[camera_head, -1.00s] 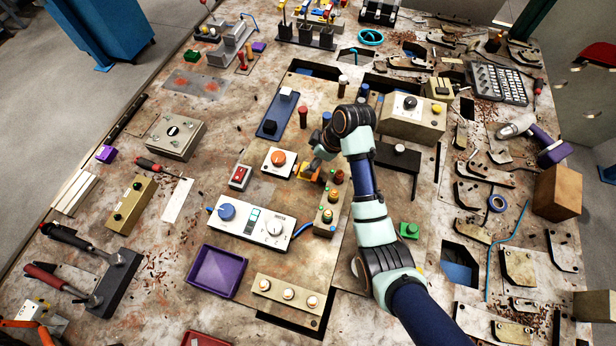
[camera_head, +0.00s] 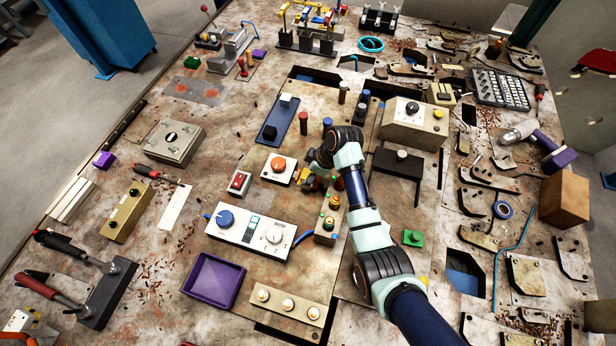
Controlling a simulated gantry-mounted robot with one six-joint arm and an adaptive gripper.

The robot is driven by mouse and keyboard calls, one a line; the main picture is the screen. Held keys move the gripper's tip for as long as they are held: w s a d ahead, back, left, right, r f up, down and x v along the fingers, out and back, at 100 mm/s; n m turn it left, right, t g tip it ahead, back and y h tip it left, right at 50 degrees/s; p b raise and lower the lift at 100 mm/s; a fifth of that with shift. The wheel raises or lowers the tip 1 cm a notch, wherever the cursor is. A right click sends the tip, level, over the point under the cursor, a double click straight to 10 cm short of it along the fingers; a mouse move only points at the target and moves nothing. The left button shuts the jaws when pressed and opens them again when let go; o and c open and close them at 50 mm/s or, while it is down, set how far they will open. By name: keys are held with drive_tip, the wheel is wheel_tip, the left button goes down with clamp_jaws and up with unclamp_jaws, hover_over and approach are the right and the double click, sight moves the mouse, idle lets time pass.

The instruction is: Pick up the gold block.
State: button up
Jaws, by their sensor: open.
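The gold block (camera_head: 302,175) is a small yellow-gold patch on the worn table, just right of the orange button box.
The orange button box (camera_head: 280,168) is close on the left. A button strip with green and orange knobs (camera_head: 328,222) stands just in front. A white control box (camera_head: 248,230) and purple tray (camera_head: 213,280) lie nearer. Red and blue posts (camera_head: 304,123) stand behind.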

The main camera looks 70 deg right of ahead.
drive_tip(key=shift+c, duration=0.2)
clamp_jaws()
drive_tip(key=shift+r, duration=0.1)
drive_tip(key=shift+r, duration=0.1)
wheel_tip(320, 180, up, 20)
drive_tip(key=p, duration=0.3)
